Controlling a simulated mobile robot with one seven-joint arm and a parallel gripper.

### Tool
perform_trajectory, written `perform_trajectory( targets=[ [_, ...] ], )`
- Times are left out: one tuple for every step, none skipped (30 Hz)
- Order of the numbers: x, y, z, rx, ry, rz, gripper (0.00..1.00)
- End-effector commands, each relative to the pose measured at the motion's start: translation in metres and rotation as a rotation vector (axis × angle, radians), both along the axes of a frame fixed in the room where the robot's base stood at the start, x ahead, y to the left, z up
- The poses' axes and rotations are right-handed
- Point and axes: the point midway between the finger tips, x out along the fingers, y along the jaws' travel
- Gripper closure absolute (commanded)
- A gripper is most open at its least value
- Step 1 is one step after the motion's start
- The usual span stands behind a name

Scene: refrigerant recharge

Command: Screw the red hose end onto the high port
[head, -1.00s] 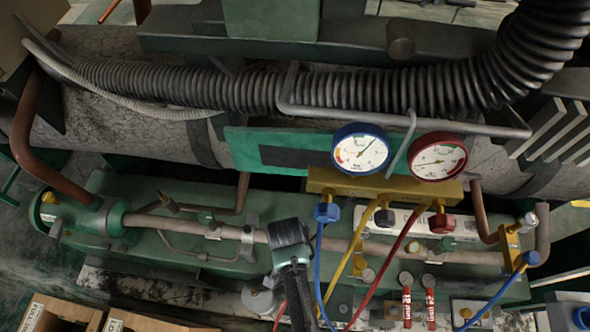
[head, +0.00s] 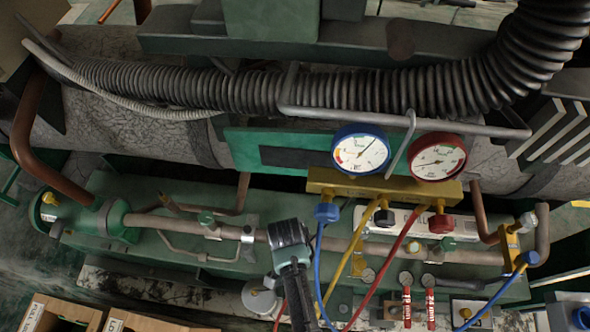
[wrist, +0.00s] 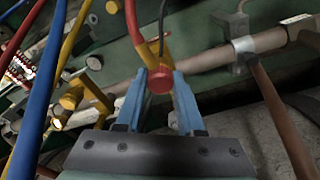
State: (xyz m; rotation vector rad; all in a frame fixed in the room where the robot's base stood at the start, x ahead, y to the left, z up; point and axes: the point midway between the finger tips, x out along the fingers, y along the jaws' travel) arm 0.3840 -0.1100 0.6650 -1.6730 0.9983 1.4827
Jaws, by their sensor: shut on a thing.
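My gripper (wrist: 161,90) is shut on the red hose end (wrist: 160,79), which shows between its two blue fingers in the wrist view. The red hose (wrist: 134,25) runs up from it. In the head view my gripper (head: 290,236) is a dark block over the copper pipe, left of the gauges; its fingers and the hose end are hidden there. The red hose (head: 385,265) hangs from the manifold's right side. I cannot tell for certain which fitting is the high port, nor whether the hose end touches one.
The yellow manifold (head: 340,184) carries a blue gauge (head: 360,151) and a red gauge (head: 437,157). The blue hose (head: 500,290) reaches a yellow fitting (head: 511,242) at the right. The copper pipe (head: 340,243) crosses behind my gripper. Wooden crates (head: 60,312) stand at bottom left.

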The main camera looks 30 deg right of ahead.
Motion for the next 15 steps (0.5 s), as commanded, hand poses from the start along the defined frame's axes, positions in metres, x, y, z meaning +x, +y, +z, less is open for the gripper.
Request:
perform_trajectory(
  targets=[
    [0.0003,-0.0001,-0.0013,-0.001,0.0,0.0,1.0],
    [0.0004,0.0,-0.0017,-0.001,0.0,0.0,1.0],
    [0.0004,-0.0001,-0.0023,-0.001,0.0,0.0,1.0],
    [0.0003,-0.0001,-0.0028,-0.001,0.0,0.0,1.0],
    [0.0003,-0.0002,-0.0033,-0.001,0.0,0.0,1.0],
    [0.0003,-0.0001,-0.0039,-0.001,0.0,0.0,1.0],
    [0.0003,-0.0001,-0.0043,-0.001,0.0,0.0,1.0],
    [0.0003,-0.0002,-0.0048,0.0,0.0,0.0,1.0],
    [0.0003,-0.0001,-0.0054,0.0,0.0,0.0,1.0],
    [0.0003,-0.0001,-0.0058,-0.001,0.0,0.0,1.0],
    [0.0003,-0.0001,-0.0063,-0.001,0.0,0.0,1.0],
    [0.0003,-0.0001,-0.0069,0.0,0.0,0.0,1.0],
    [0.0003,-0.0002,-0.0073,-0.001,0.0,0.0,1.0],
    [0.0003,-0.0001,-0.0078,-0.001,0.0,0.0,1.0],
    [0.0003,-0.0001,-0.0084,-0.001,0.0,0.0,1.0]
  ],
)
